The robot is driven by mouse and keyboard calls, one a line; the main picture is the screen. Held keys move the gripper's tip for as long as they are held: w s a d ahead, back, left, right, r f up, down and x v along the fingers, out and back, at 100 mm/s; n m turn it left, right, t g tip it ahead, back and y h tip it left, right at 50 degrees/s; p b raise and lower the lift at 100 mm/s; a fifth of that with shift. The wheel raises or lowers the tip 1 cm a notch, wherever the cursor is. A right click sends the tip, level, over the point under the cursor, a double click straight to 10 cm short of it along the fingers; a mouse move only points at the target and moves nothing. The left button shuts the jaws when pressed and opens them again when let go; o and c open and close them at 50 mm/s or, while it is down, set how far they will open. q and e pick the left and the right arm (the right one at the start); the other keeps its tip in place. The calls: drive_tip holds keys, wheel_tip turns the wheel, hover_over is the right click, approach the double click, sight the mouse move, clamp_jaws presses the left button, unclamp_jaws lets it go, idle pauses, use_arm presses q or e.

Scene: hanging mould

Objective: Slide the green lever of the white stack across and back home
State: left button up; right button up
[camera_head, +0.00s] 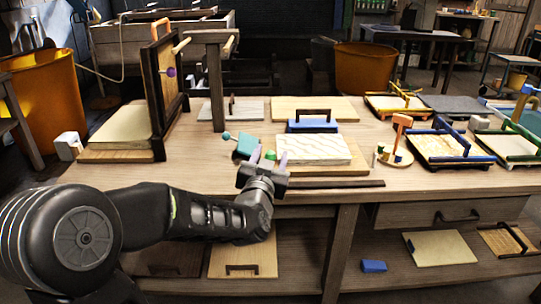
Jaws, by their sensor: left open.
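The white stack (313,149) lies on a light wooden board (340,168) near the front edge of the table, with a blue-topped block with a dark handle behind it. A small green piece (270,154), apparently the lever's end, shows at the left side of the stack. My left gripper (269,158) reaches in from the left, its two pale fingers apart on either side of the green piece. I cannot tell whether the fingers touch it. The rest of the lever is hidden by the gripper. My right gripper is not in view.
A teal block (246,145) with a teal ball stands just left of the gripper. An upright dark wooden frame (165,85) stands further left. A small wooden stand (398,141) and framed trays (446,146) are to the right. A dark strip (335,184) lies along the front edge.

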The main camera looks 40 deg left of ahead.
use_arm(q)
drive_tip(key=shift+c, duration=0.5)
clamp_jaws()
idle(1.0)
